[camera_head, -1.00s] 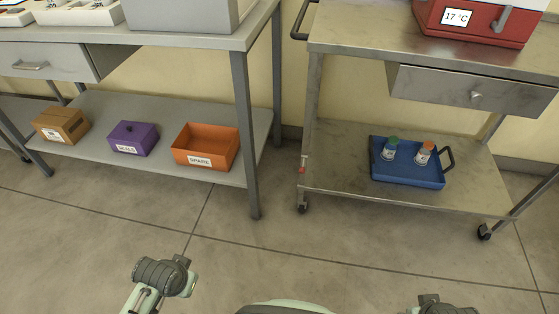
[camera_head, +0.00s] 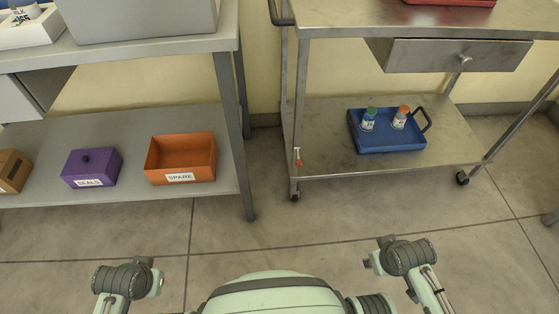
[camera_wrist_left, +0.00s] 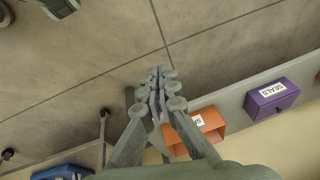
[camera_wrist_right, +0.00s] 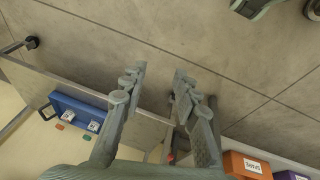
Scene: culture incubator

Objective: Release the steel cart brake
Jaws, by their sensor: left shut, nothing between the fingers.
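The steel cart (camera_head: 340,172) stands at the right in the head view. A red part at the cart's leg (camera_wrist_right: 171,157) also shows low in the right wrist view. My left gripper (camera_wrist_left: 158,72) is shut and empty, its fingers together over open floor. My right gripper (camera_wrist_right: 159,72) is open and empty, its fingers apart. Both are away from the lever. The fingers are not clear in the head view, where my arms show at the bottom.
A grey bench (camera_head: 225,178) stands left of the cart with an orange SPARE bin (camera_head: 181,160), a purple SEALS box (camera_head: 91,168) and a cardboard box (camera_head: 12,172). A blue tray (camera_head: 390,142) with two jars is on the cart's lower shelf. The floor in front is clear.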

